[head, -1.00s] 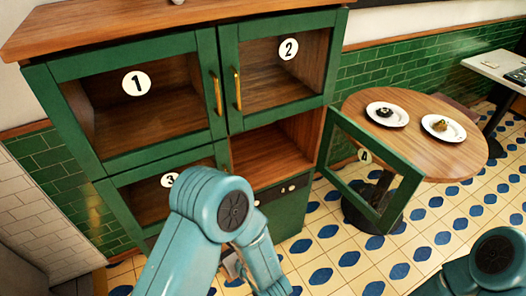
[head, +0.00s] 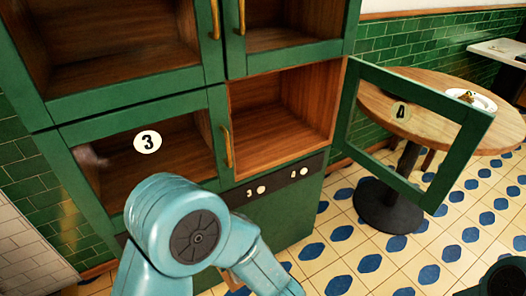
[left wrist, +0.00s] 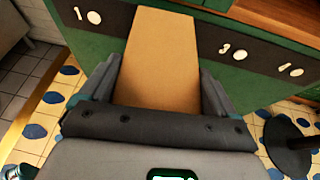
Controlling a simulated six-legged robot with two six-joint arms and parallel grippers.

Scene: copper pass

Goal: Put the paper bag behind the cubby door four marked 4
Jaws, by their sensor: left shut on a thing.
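The paper bag (left wrist: 160,62), a plain brown block shape, is held in my left gripper (left wrist: 158,90), whose fingers are shut on its two sides in the left wrist view. In the head view my left arm covers most of the gripper and bag. The bag is below the cubby, in front of the lower green panel. My right gripper is not in view.
The door marked 3 (head: 147,142) is shut, left of the open cubby. A dark strip with knobs (head: 275,187) runs below the cubby. A round table (head: 440,125) with a plate (head: 470,99) stands behind the open door. Tiled floor lies clear at the right front.

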